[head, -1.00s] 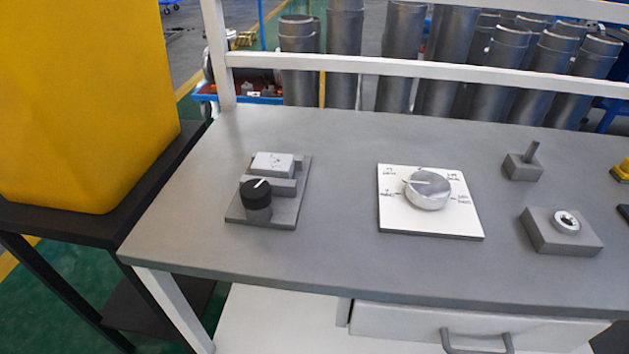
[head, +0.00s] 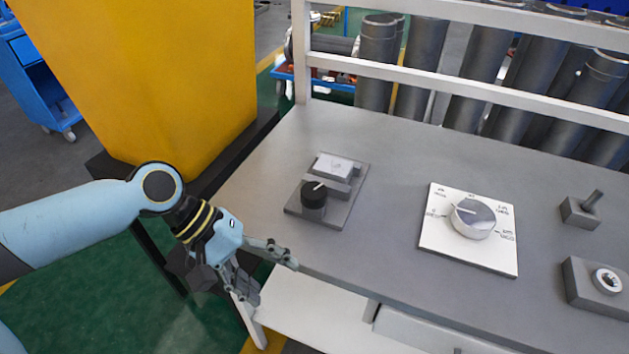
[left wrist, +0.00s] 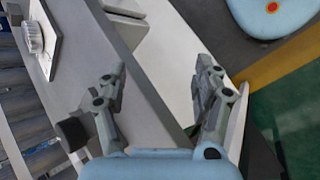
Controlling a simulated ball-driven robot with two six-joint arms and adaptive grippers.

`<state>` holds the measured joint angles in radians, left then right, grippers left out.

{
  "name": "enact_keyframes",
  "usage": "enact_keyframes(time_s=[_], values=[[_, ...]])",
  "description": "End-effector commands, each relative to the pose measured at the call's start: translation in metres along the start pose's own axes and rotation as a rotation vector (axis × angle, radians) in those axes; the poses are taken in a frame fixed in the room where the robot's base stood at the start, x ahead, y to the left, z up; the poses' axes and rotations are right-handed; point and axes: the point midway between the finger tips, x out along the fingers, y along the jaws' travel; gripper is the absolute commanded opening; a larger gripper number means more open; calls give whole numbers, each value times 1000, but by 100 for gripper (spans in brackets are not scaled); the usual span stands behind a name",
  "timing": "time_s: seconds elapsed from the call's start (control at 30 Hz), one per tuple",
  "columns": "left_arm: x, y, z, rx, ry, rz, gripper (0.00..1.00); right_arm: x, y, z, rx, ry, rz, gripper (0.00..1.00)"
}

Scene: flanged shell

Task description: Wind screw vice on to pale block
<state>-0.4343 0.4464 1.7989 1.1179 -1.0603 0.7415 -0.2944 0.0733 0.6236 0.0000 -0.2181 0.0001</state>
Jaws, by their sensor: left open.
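The screw vice (head: 349,205) is a grey base plate on the left part of the bench. Its black knob (head: 314,201) stands at the near end with a white line on top. A grey bar (head: 333,186) lies between the knob and the pale block (head: 336,165); any gap to the block is too small to tell. My left gripper (head: 268,274) is open and empty, beside the bench's front edge, left of and nearer than the vice. In the left wrist view, its fingers (left wrist: 158,75) are spread; a dark shape beside the left finger may be the knob. My right gripper is out of view.
A white plate with a silver dial (head: 472,218) sits right of the vice. Farther right are a block with a peg (head: 581,210) and a block with a round fitting (head: 606,281). A yellow bin (head: 160,80) stands left. The bench surface between vice and dial is clear.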

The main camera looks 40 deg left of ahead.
Motion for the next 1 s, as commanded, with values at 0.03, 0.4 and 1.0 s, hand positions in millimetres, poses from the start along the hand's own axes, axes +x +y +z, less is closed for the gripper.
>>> enact_keyframes(time_s=[0.03,0.4,1.0], values=[[-3,-2,-6,-71,-11,16,68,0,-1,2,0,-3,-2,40],[-61,45,-52,-772,-194,267,68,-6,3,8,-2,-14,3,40],[-62,106,-91,-1190,-335,422,68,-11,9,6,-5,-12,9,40]])
